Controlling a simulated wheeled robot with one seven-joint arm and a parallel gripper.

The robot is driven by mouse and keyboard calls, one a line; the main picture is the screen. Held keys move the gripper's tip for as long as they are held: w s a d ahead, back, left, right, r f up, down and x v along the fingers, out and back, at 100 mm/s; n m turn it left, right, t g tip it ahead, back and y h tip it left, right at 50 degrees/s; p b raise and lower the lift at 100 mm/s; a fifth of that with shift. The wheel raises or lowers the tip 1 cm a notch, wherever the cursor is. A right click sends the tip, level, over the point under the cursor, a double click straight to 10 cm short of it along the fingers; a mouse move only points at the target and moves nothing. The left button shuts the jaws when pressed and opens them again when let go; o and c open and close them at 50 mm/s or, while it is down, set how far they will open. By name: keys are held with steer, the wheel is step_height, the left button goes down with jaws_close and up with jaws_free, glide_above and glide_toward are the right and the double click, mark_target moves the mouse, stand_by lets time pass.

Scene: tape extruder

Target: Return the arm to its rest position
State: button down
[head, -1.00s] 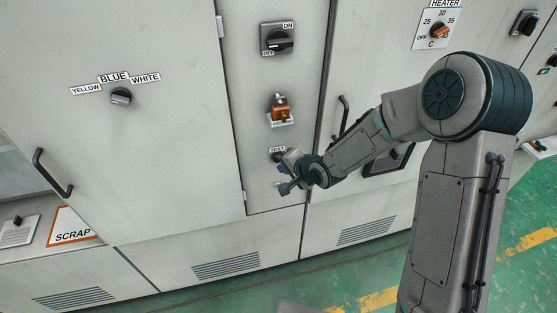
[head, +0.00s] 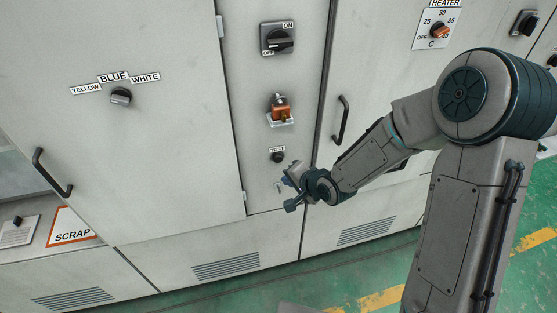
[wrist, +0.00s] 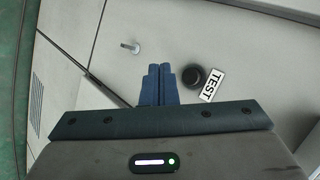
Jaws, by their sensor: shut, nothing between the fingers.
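My gripper (head: 288,190) is in front of the narrow middle panel of the machine, low down, a little below the black TEST button (head: 277,157). In the wrist view my gripper's two blue fingers (wrist: 159,72) are together with nothing between them. The TEST button (wrist: 193,76) shows just right of the fingertips there, apart from them, with its label beside it. My arm reaches in from the right of the head view, bent at the elbow.
A small metal peg (wrist: 130,47) sticks out of the panel near my gripper. Above are an orange switch (head: 280,108) and an ON/OFF knob (head: 278,40). A black door handle (head: 340,120) stands out close to my forearm. Green floor (head: 535,215) is open at the right.

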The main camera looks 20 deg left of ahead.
stand_by(0.3)
steer(key=s+d+r+n+h, duration=0.1)
steer(key=d+r+h, duration=0.3)
steer(key=d, duration=0.5)
steer(key=s+d+r+n+h, duration=0.1)
steer(key=d+r+n+h, duration=0.15)
steer(key=d+r, duration=0.55)
steer(key=s+d+r, duration=0.2)
steer(key=s+d, duration=0.1)
steer(key=s, duration=0.2)
steer(key=s+d+r+g+h, duration=0.1)
steer(key=s+d+r, duration=0.2)
steer(key=s+d, duration=0.1)
steer(key=s+d+r+n, duration=0.1)
steer(key=s+d+r, duration=0.2)
steer(key=s, duration=0.4)
steer(key=shift+d+g, duration=0.4)
steer(key=shift+d, duration=0.15)
steer(key=shift+s+a+h, duration=0.1)
steer(key=shift+a+h, duration=0.05)
steer(key=shift+h, duration=0.1)
